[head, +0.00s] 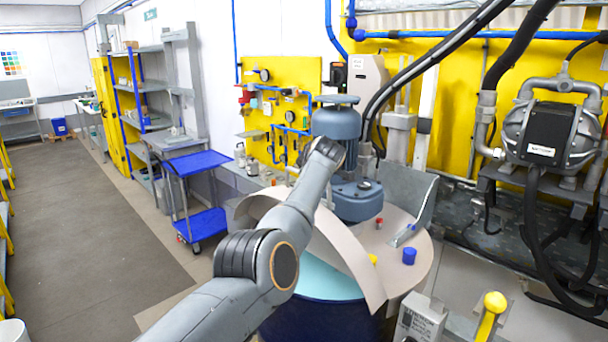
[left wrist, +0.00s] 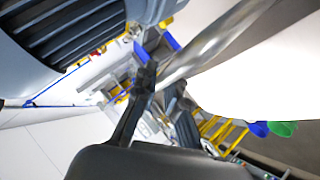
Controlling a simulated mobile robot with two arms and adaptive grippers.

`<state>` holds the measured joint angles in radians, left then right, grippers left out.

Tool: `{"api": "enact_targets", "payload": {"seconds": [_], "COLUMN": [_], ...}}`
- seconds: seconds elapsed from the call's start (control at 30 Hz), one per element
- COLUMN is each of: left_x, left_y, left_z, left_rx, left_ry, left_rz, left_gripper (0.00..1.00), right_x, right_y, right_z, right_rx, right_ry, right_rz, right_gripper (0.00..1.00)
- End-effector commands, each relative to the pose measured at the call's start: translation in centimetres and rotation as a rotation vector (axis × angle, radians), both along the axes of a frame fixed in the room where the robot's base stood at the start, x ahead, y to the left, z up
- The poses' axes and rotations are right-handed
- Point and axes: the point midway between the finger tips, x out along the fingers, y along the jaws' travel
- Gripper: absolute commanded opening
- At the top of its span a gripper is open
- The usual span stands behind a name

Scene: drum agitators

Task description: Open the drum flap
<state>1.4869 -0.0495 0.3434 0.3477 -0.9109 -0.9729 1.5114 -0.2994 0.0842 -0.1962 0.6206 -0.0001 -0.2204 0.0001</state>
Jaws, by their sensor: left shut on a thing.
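The blue drum (head: 315,318) stands at the lower middle of the head view under a round beige lid (head: 405,262). The beige drum flap (head: 345,248) is tilted up from the lid, and a teal surface shows in the gap beneath it. My left arm reaches across the flap and hides its middle; the left gripper itself is hidden in the head view. In the left wrist view the fingers of my left gripper (left wrist: 162,90) are closed at a shiny grey bar beside a pale panel; the exact contact is hard to see. My right gripper is out of view.
A grey-blue agitator motor (head: 337,124) stands on the lid behind the flap. A blue trolley (head: 196,162) stands at left beside open floor.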

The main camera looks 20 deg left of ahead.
Motion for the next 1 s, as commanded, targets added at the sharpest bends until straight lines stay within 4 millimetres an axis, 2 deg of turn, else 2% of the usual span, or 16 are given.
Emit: {"api": "enact_targets", "payload": {"seconds": [0.27, 0.3, 0.4, 0.43, 1.0], "left_x": [-0.05, -0.05, -0.05, -0.04, -0.67], "left_y": [0.19, 0.18, 0.15, 0.13, -0.71], "left_z": [-0.13, -0.14, -0.16, -0.16, 0.63], "left_rx": [0.002, 0.001, 0.001, 0.001, 0.001], "left_ry": [0.003, 0.003, 0.003, 0.003, -0.002], "left_rz": [0.003, 0.002, 0.002, 0.002, 0.001], "left_gripper": [0.0, 0.13, 0.33, 0.35, 0.35], "right_x": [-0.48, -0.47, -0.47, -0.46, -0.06], "right_y": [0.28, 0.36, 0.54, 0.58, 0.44], "right_z": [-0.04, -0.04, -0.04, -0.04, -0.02], "right_rx": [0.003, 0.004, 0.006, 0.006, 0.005], "right_ry": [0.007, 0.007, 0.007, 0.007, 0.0], "right_rz": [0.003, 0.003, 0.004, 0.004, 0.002], "right_gripper": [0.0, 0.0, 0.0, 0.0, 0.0]}}
